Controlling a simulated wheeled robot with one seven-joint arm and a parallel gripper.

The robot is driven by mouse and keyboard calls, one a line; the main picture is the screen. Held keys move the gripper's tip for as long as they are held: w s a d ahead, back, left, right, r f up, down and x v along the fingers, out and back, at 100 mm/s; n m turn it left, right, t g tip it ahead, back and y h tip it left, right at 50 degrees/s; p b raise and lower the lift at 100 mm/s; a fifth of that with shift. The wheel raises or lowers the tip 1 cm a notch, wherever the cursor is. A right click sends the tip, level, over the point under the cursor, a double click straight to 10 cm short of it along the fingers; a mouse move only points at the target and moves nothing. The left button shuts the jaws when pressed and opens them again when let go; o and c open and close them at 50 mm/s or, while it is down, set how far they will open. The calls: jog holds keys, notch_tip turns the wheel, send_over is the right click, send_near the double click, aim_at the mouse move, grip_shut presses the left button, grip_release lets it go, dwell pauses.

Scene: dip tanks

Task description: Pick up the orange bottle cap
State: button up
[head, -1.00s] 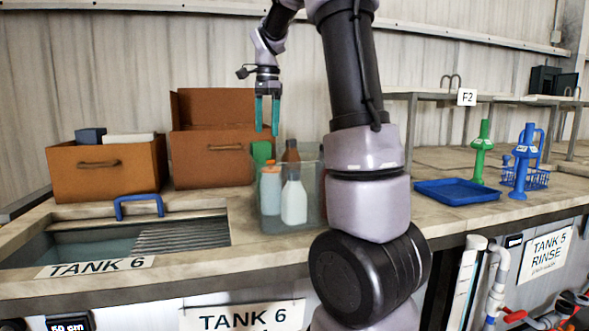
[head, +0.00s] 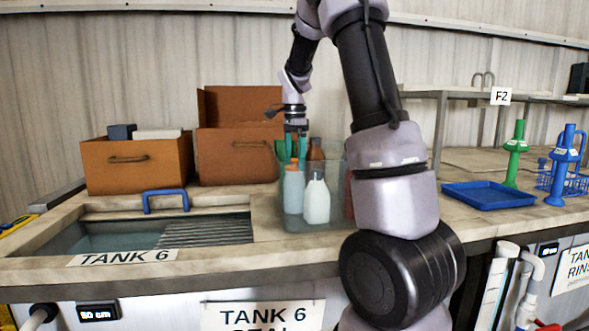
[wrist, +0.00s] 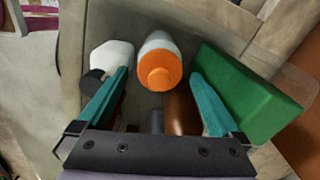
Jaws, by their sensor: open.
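The orange bottle cap (wrist: 160,71) sits on top of a pale bottle (wrist: 158,42) in the wrist view, between and just beyond my open fingers. In the head view the cap (head: 294,161) tops a light blue bottle (head: 293,190) standing in a clear bin (head: 270,210). My gripper (head: 292,148) is open and empty above the bin, its teal fingers pointing down. In the wrist view my gripper (wrist: 160,100) has one finger on each side of the cap's line, not touching it.
A white bottle (head: 316,201), a brown bottle (head: 315,150) and a green block (wrist: 247,92) crowd the same bin. Brown boxes (head: 235,157) stand behind left. A sink (head: 110,238) lies to the left, a blue tray (head: 488,196) to the right.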

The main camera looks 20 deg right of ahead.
jog(key=shift+f, duration=0.3)
jog(key=c, duration=1.3)
